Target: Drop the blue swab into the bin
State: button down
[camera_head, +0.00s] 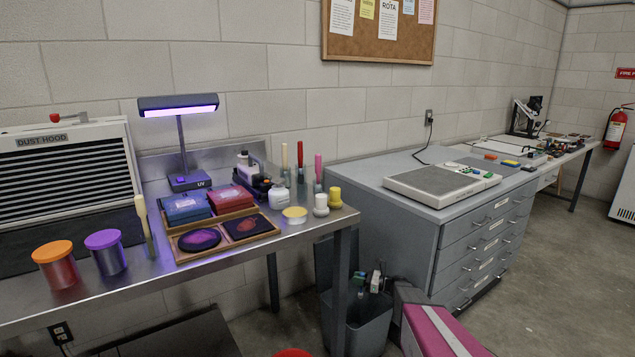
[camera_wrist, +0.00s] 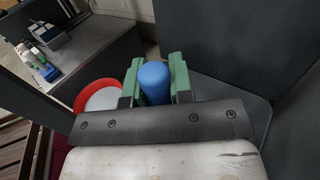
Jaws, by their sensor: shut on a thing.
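The blue swab (camera_wrist: 154,82) shows in the wrist view as a blue rounded cylinder. My gripper (camera_wrist: 156,84) is shut on it, with a green finger on each side. The swab's far end is hidden. The grey bin (camera_head: 365,332) stands on the floor in the head view, between the steel table and the drawer cabinet.
A magenta box with a pale stripe (camera_head: 440,330) stands right of the bin. A red round container (camera_wrist: 97,92) is left of my fingers. The steel table (camera_head: 215,262) holds trays, jars and brushes. The grey drawer cabinet (camera_head: 470,245) is at right, with open floor beyond.

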notch_tip(320, 180, down, 3)
jog(key=shift+f, duration=0.1)
dwell(0.3)
jog(key=c, duration=0.9)
grip_release()
jog(key=s+a+r, duration=0.2)
jog(key=a+r, duration=0.1)
jog(key=s+a+r, duration=0.2)
jog(key=a+r, duration=0.1)
jog(key=r, duration=0.1)
jog(key=s+a+r, duration=0.2)
jog(key=a+r, duration=0.2)
jog(key=shift+s, duration=0.1)
jog(key=shift+d, duration=0.2)
